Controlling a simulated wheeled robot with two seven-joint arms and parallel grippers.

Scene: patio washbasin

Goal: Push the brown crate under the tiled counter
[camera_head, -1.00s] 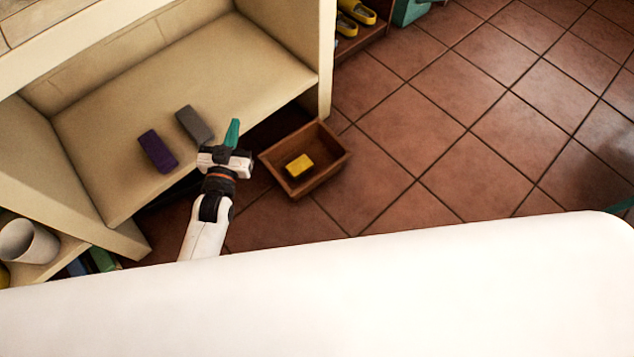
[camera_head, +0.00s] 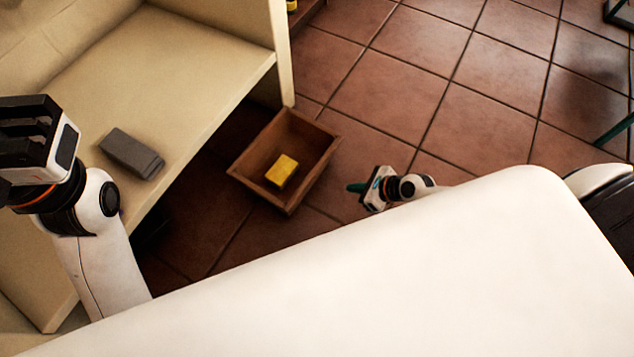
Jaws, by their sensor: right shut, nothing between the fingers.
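The brown crate (camera_head: 322,140) is an open wooden box on the tiled floor in the head view. It stands at the front edge of the dark space below the tiled counter's cream shelf (camera_head: 190,60), mostly outside it. A yellow block (camera_head: 282,171) lies inside the crate.
A grey block (camera_head: 132,153) lies on the shelf beside my left gripper. The cream end wall (camera_head: 281,50) of the counter stands just behind the crate. The tiled floor (camera_head: 400,90) behind and to the right of the crate is clear.

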